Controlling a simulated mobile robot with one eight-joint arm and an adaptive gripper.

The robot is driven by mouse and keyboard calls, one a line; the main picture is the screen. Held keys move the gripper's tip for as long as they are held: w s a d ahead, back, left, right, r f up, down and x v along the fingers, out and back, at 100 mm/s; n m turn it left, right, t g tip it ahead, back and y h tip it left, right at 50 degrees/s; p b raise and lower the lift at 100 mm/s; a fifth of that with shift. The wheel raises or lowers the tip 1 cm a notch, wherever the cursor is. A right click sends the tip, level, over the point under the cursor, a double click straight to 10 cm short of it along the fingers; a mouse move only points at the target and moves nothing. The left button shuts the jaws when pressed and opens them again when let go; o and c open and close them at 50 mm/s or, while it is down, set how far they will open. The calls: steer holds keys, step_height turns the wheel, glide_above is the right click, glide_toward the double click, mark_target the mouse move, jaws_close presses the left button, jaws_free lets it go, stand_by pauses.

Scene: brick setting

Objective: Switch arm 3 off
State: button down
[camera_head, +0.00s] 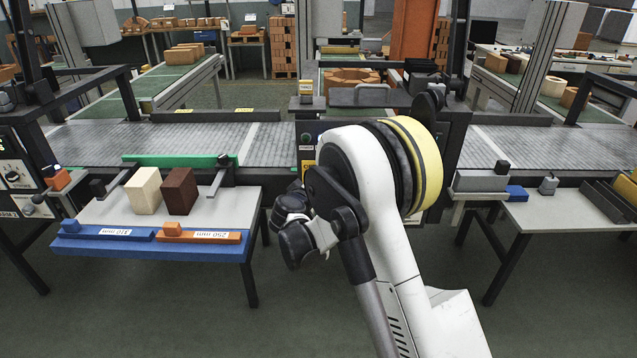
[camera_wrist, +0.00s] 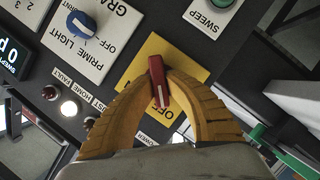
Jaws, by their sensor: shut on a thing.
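A red switch handle (camera_wrist: 158,86) with a white line on it stands on a yellow plate (camera_wrist: 150,50) in the wrist view. The line lies toward the handle's lower end. My gripper (camera_wrist: 159,78) has its two yellow-orange fingers closed around the red handle, one on each side. Lettering on the yellow plate is mostly hidden by the fingers, and I cannot read an arm number there. In the head view my own arm hides the gripper and the red handle.
A blue knob (camera_wrist: 82,26) marked prime light, a green sweep button (camera_wrist: 221,3) and a lit white lamp (camera_wrist: 69,108) are nearby. In the head view a conveyor (camera_head: 180,140) runs behind, and a side table (camera_head: 110,208) carries two blocks.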

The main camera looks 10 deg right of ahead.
stand_by(0.3)
steer(key=c, duration=1.4)
jaws_free()
steer(key=v, duration=1.2)
steer(key=shift+w, duration=0.1)
steer(key=shift+r, duration=0.1)
